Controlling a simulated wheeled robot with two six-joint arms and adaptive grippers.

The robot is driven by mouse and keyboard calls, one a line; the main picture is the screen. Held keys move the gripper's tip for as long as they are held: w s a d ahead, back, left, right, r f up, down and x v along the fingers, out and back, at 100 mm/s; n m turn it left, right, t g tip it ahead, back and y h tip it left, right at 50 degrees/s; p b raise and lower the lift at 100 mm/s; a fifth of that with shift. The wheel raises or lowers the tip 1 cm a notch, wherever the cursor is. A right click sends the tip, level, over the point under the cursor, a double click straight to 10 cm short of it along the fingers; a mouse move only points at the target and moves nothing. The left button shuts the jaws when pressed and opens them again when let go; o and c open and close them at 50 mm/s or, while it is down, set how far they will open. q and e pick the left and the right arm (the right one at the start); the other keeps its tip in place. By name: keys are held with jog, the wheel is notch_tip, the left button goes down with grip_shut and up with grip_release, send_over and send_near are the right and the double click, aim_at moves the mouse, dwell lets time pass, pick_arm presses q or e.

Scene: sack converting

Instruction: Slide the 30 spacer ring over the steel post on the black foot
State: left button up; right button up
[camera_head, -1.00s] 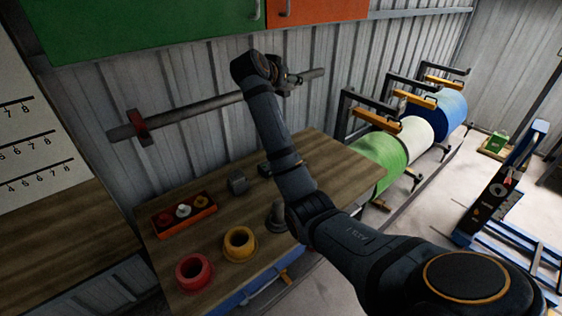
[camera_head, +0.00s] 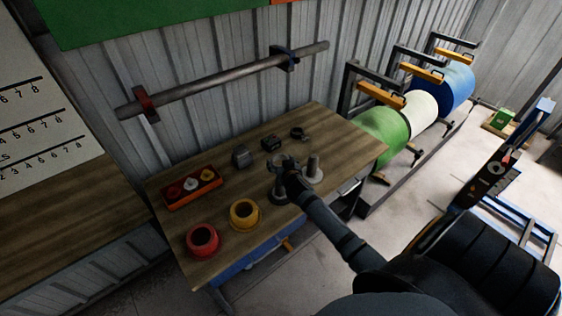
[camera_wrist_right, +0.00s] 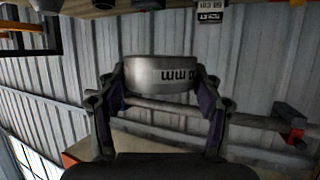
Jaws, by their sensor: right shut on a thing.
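My right gripper (camera_head: 284,164) is shut on a silver-grey ring (camera_wrist_right: 160,72), one finger on each side of it. In the right wrist view the ring carries an upside-down "mm" marking, partly covered by a finger. In the head view the gripper is over the right part of the bench, at the top of a grey post on a dark foot (camera_head: 279,197). The gripper partly hides this post, and I cannot tell whether the ring is around it or above it. My left gripper is not in view.
A second post on a pale foot (camera_head: 314,170) stands close to the right. A yellow ring (camera_head: 244,214), a red ring (camera_head: 202,239), a red tray (camera_head: 192,193), a grey block (camera_head: 240,156) and small black items (camera_head: 271,144) share the bench (camera_head: 210,160).

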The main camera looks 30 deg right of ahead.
jog(key=shift+s+r, duration=0.1)
jog(key=shift+f+b, duration=6)
jog(key=shift+f, duration=0.8)
jog(key=o, duration=1.6)
jog(key=shift+s, duration=0.1)
jog(key=shift+s+a, duration=0.1)
jog(key=shift+s, duration=0.2)
jog(key=v, duration=1.1)
jog(key=shift+a+r, duration=0.1)
jog(key=shift+r, duration=0.15)
jog(key=shift+s, duration=0.1)
